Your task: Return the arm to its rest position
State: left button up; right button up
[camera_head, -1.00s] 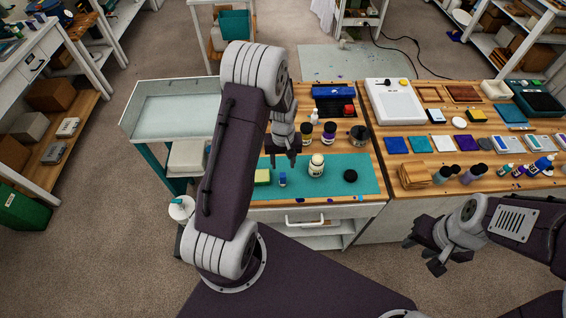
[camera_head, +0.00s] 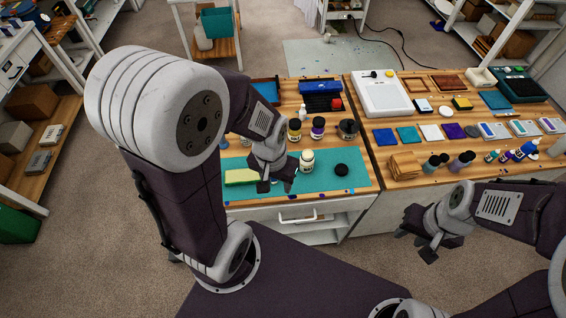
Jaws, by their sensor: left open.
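My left arm rises from my base at the left, and its elbow stands large in front of the bench's left end. My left gripper (camera_head: 275,186) is open with nothing visible between its fingers. It points down over the near edge of the teal mat (camera_head: 345,182), between the yellow sponge (camera_head: 241,176) and a cream-coloured bottle (camera_head: 307,160). I cannot tell its exact height above the mat. My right gripper (camera_head: 416,247) hangs in front of the bench's right part, clear of it. How far its fingers are apart is hard to see.
A black round lid (camera_head: 341,170) lies on the mat. Behind it stand small bottles (camera_head: 318,127) and a dark jar (camera_head: 348,128). The right bench holds a white scale (camera_head: 385,95), coloured tiles (camera_head: 430,132) and several bottles. The floor before the bench is free.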

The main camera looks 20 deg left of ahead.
notch_tip(320, 180, down, 7)
jog(key=b, duration=0.6)
jog(key=shift+r, duration=0.15)
jog(key=shift+s+d, duration=0.1)
jog(key=shift+s, duration=0.15)
jog(key=shift+w, duration=0.1)
